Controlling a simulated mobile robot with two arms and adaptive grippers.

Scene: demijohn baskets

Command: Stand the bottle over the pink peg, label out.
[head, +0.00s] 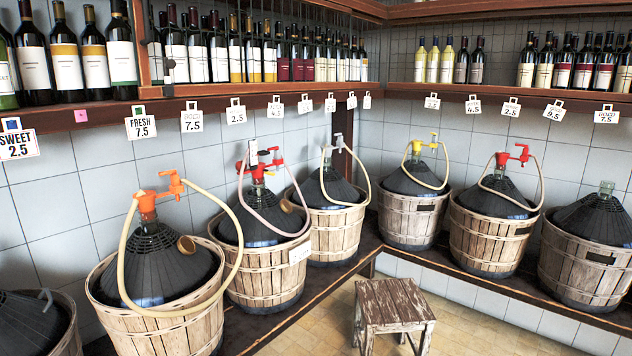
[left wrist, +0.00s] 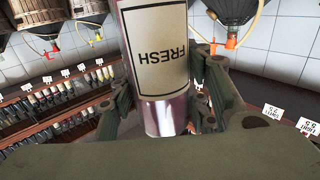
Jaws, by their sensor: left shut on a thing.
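My left gripper (left wrist: 166,88) is shut around a bottle (left wrist: 164,118) in the left wrist view. The bottle has a pinkish-purple shiny body and a cream label reading FRESH, which faces the wrist camera. The bottle's far end is cut off by the top of that view. Neither gripper nor the held bottle shows in the head view.
Demijohns in baskets (head: 165,325) stand below on a bench. A wooden stool (head: 393,303) stands on the floor.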

